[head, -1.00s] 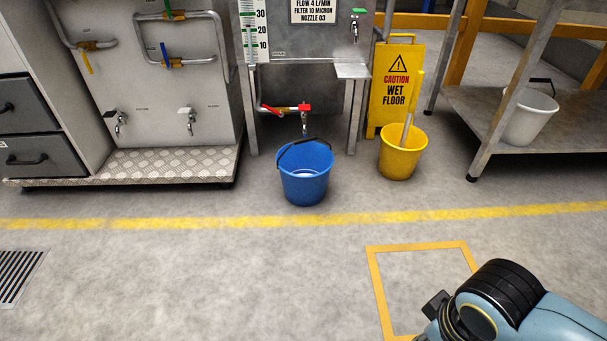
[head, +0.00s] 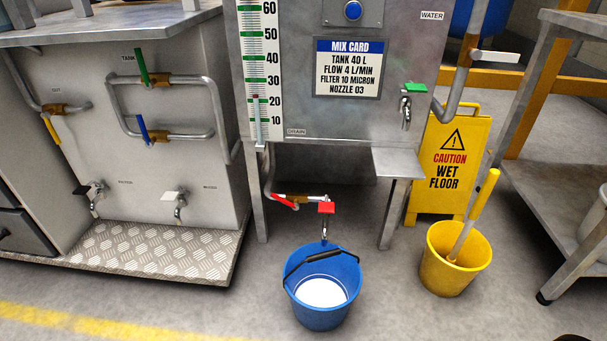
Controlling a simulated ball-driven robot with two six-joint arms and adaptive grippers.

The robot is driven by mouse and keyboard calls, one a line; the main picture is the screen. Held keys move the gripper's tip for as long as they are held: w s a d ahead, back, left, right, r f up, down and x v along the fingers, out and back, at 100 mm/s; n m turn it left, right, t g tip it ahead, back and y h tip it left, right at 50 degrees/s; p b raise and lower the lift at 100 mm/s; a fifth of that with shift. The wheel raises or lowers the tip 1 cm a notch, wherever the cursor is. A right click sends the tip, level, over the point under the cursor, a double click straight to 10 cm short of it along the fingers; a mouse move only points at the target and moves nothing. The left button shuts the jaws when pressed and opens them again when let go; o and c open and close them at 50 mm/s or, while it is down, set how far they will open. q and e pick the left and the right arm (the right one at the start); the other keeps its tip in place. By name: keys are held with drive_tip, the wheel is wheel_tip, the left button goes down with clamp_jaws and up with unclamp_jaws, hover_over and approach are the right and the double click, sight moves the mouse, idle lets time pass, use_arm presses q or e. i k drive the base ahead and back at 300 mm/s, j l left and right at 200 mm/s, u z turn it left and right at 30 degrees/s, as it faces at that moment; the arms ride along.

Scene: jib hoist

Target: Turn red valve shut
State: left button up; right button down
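Under the steel tank, a drain pipe with a brass valve body carries a red lever (head: 284,201). The lever slants down to the right, close to the pipe. At the pipe's right end is a tap with a red handle (head: 326,208), its spout pointing down over a blue bucket (head: 320,316). The bucket stands on the floor with a white disc of liquid or bottom showing inside. I cannot tell whether liquid runs from the spout. Neither of my grippers shows; only a dark sliver is at the bottom right edge.
A yellow wet floor sign (head: 448,168) and a yellow bucket (head: 455,262) with a handle in it stand right of the tank. A tread-plate platform (head: 150,252) is at left, a steel rack (head: 540,190) at right. Floor in front of the blue bucket is clear.

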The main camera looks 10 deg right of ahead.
sight(282, 200)
drive_tip(key=i+l, duration=0.15)
drive_tip(key=i, duration=0.15)
drive_tip(key=i+l+z, duration=0.15)
drive_tip(key=i+z, duration=0.15)
drive_tip(key=z, duration=0.25)
drive_tip(key=j+z, duration=1.05)
drive_tip(key=j, duration=0.45)
drive_tip(key=k+j, duration=0.1)
drive_tip(key=j, duration=0.4)
drive_tip(key=j+z, duration=0.15)
drive_tip(key=j, duration=0.4)
drive_tip(key=k, duration=0.05)
